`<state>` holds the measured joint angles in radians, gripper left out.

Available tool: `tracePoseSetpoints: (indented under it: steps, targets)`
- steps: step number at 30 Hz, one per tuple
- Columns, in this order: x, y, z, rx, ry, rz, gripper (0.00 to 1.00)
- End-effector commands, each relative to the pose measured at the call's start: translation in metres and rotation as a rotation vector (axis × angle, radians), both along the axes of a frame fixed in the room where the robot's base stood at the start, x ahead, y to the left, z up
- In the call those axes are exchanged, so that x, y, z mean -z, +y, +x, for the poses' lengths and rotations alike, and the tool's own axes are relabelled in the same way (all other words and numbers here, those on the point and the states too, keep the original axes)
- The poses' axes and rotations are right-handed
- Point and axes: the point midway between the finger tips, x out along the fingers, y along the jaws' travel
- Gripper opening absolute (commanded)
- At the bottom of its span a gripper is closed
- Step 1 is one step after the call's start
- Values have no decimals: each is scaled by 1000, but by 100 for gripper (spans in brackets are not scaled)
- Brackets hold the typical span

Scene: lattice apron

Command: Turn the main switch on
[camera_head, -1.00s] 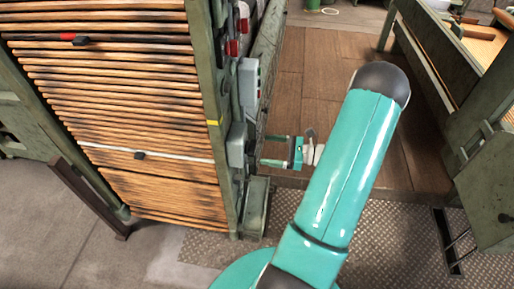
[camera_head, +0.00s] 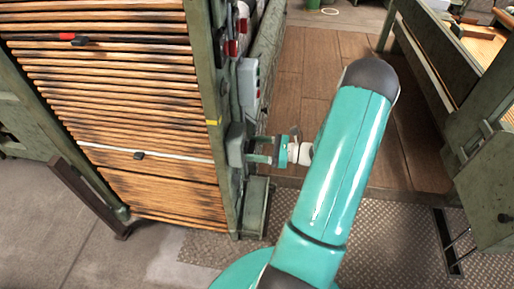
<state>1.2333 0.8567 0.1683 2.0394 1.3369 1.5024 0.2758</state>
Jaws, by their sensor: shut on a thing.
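A grey switch box (camera_head: 236,146), which I take to be the main switch, is fixed low on the edge of the green machine frame. My gripper (camera_head: 252,148) is at its right face, coming in sideways from the right, with its two teal fingers one above the other. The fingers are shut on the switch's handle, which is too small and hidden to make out. Whether the switch is on or off cannot be seen.
A pale control box (camera_head: 249,80) with coloured buttons is mounted above the switch. A green block (camera_head: 255,207) stands below it. The wooden slats (camera_head: 120,100) fill the left. Brown floor boards (camera_head: 300,85) lie clear behind my arm; a green frame (camera_head: 440,90) stands right.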

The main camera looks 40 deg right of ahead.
Motion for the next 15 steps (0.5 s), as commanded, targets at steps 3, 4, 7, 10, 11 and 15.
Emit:
tracePoseSetpoints:
  steps: [3, 4, 7, 10, 11, 15]
  targets:
    - [0, 0, 0, 0, 9, 11, 41]
    - [0, 0, 0, 0, 12, 15, 41]
    - [0, 0, 0, 0, 30, 39, 41]
    - [0, 0, 0, -1, 58, 75, 41]
    - [0, 0, 0, -1, 68, 89, 41]
    - [0, 0, 1, -2, 129, 169, 41]
